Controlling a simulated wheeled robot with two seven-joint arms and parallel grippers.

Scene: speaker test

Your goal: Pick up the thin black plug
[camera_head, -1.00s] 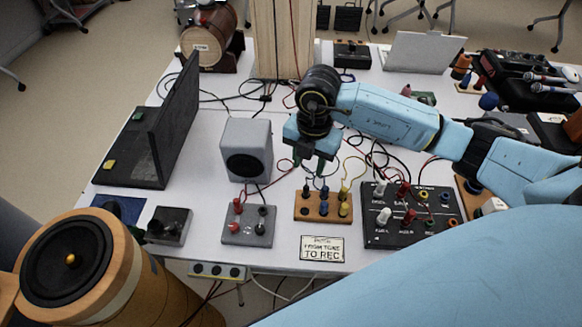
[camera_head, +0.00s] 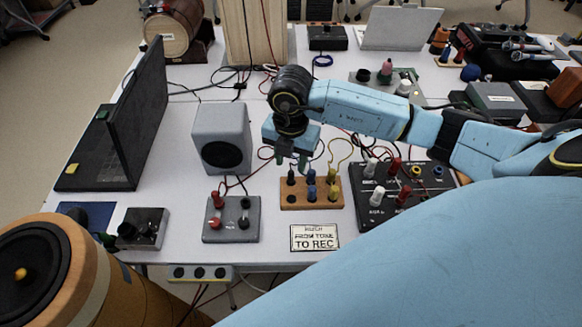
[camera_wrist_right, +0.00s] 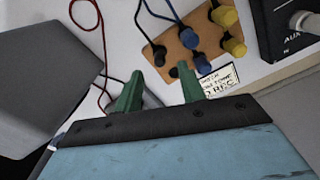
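A thin black plug (camera_head: 291,177) stands upright at the left end of the wooden block (camera_head: 322,203), with a dark wire rising from it. In the right wrist view the black plug (camera_wrist_right: 158,56) shows at the block's edge, just beyond my fingertips. Blue (camera_head: 311,177) and yellow (camera_head: 333,173) plugs stand to its right on the same block. My right gripper (camera_head: 291,163) is open with nothing visible between its green fingers, which also show in the right wrist view (camera_wrist_right: 157,78). It is above and close to the black plug; contact cannot be told. My left gripper is out of view.
A grey block (camera_head: 218,236) with red and black plugs stands left of the wooden block. A grey speaker (camera_head: 206,122) is behind it. A black panel (camera_head: 368,208) with several plugs stands to the right. A label card (camera_head: 314,238) lies in front. Loose wires cross the table.

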